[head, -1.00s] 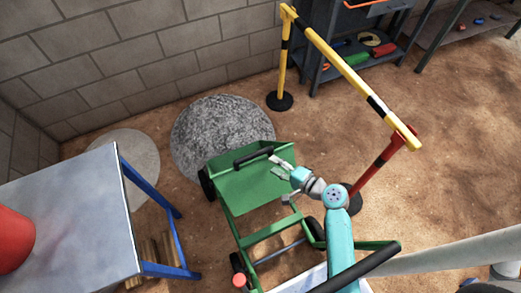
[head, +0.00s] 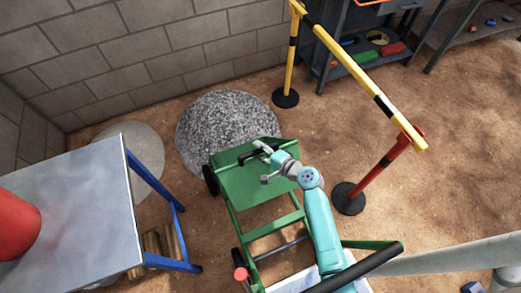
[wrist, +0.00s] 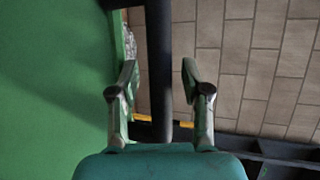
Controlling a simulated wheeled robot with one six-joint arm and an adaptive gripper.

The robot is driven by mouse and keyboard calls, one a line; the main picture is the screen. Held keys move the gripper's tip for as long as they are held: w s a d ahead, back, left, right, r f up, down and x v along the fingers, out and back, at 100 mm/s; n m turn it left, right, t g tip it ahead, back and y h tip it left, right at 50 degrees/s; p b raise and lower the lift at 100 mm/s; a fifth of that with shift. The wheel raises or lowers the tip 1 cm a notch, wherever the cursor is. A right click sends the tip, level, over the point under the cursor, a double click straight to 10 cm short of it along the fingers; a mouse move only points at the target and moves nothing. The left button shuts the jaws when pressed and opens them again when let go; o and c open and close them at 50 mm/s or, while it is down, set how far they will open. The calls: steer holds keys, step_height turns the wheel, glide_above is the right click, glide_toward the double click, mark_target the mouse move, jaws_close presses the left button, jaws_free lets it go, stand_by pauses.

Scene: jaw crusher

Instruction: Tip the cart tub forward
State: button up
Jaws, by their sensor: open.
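The green cart tub (head: 240,187) sits on the front of the green-framed cart, beside the gravel heap. A black bar handle (head: 247,156) runs along the tub's far edge. My gripper (head: 264,149) is over this edge at the handle. In the wrist view my gripper (wrist: 158,82) is open, with the dark handle bar (wrist: 158,45) running between its two fingers. I see gaps on both sides of the bar, so the fingers look apart from it. Green tub surface (wrist: 50,90) fills the left of that view. My arm hides part of the cart.
A grey gravel heap (head: 228,128) lies just beyond the tub, by the block wall. A metal table (head: 80,215) with blue legs stands at left. A yellow-and-black barrier (head: 350,70) on posts stands at right, with open dirt beyond it.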

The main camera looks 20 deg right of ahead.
jaws_close()
steer(key=shift+w+r, duration=0.15)
steer(key=shift+w, duration=0.85)
steer(key=shift+w+r, duration=0.1)
steer(key=shift+w, duration=0.9)
jaws_free()
steer(key=v, duration=1.2)
